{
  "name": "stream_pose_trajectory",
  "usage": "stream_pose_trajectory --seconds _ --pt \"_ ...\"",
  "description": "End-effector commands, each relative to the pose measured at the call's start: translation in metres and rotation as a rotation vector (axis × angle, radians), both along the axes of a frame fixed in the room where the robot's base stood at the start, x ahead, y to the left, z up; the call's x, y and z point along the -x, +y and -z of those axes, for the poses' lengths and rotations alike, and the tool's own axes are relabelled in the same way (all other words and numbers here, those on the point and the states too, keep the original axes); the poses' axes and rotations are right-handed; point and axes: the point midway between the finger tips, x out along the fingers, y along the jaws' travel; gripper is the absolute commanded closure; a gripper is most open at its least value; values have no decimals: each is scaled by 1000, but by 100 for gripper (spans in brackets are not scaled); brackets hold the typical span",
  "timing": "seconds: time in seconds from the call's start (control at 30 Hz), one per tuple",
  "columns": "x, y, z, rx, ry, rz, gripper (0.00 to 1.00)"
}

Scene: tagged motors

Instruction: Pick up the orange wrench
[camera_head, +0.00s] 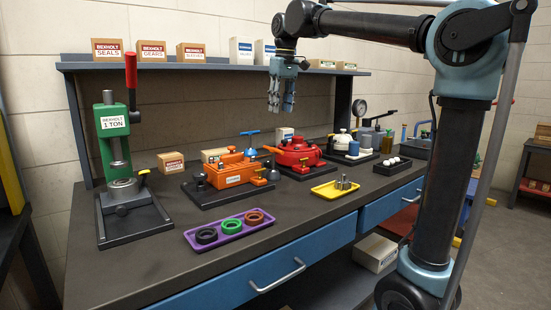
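I cannot make out a separate orange wrench in the head view. The clear orange thing is a boxy motor-like unit (231,172) on a dark base plate on the bench, with small knobs at its ends. My gripper (282,108) hangs fingers down in the air, above and behind this unit in the picture, well clear of the bench. Its two fingers stand apart with nothing between them.
The dark bench (150,262) holds a green press (113,130), a red motor unit (296,151), a purple tray (246,225) with three rings and a yellow tray (322,190) with metal parts. A shelf (215,67) with boxes runs behind. The front left is bare.

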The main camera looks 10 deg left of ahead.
Motion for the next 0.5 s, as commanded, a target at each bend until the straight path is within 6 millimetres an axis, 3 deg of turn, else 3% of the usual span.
stream_pose_trajectory --seconds 0.2,0.5 --pt "-1 17 -1 2 2 -25 63" --pt "-4 21 47 2 2 -23 63"
